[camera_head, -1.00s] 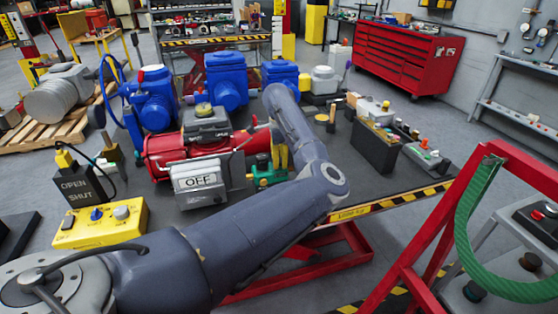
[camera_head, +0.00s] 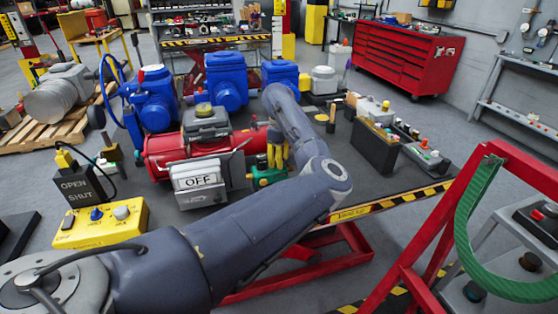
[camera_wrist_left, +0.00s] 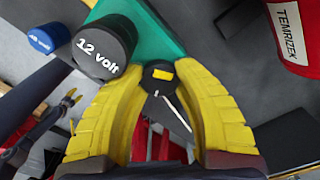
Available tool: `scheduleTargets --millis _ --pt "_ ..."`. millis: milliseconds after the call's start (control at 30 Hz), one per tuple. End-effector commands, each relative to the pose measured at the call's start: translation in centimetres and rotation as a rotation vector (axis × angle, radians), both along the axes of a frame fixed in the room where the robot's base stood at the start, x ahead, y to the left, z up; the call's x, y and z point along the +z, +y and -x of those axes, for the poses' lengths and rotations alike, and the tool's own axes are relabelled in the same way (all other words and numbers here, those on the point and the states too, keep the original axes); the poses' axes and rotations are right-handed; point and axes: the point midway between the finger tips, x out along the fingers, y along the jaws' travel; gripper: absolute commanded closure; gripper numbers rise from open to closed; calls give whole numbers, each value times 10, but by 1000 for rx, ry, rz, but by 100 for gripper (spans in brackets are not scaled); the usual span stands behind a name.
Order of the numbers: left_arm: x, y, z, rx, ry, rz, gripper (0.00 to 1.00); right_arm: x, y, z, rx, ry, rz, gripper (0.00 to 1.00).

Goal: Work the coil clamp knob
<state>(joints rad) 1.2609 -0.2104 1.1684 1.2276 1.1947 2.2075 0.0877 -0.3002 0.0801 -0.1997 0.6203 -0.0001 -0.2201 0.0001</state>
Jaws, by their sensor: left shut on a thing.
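The green coil body (camera_head: 266,177) sits at the right front of the red actuator on the bench and also shows in the left wrist view (camera_wrist_left: 134,32). A black "12 volt" cylinder (camera_wrist_left: 103,48) is at its left in that view. The small black clamp knob (camera_wrist_left: 160,76) has a yellow mark on top and lies between my left fingertips. My left gripper (camera_head: 275,156) has yellow fingers, which also show in the left wrist view (camera_wrist_left: 161,88). They are shut on the knob, one on each side. The knob is too small to tell in the head view. My right gripper is not in view.
The red actuator (camera_head: 153,160) with an "OFF" sign (camera_head: 197,181) stands left of the gripper. Blue actuators (camera_head: 226,82) stand behind. A yellow control box (camera_head: 100,224) is at front left. A red frame (camera_head: 420,255) with a green strap stands at right.

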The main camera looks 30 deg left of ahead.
Motion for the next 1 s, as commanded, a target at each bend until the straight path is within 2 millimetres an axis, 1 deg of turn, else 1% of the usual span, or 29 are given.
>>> scheduleTargets --millis 300,333,500,600,867,1000 --pt "0 0 0 -1 0 0 98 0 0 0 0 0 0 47" --pt "0 0 0 -1 0 0 67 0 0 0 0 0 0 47" --pt "0 0 0 0 0 0 47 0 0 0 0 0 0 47" --pt "0 0 0 0 0 0 38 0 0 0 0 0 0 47" --pt "1 0 0 0 0 0 38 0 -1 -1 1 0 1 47" --pt "12 0 -1 1 -2 0 38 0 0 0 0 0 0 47"
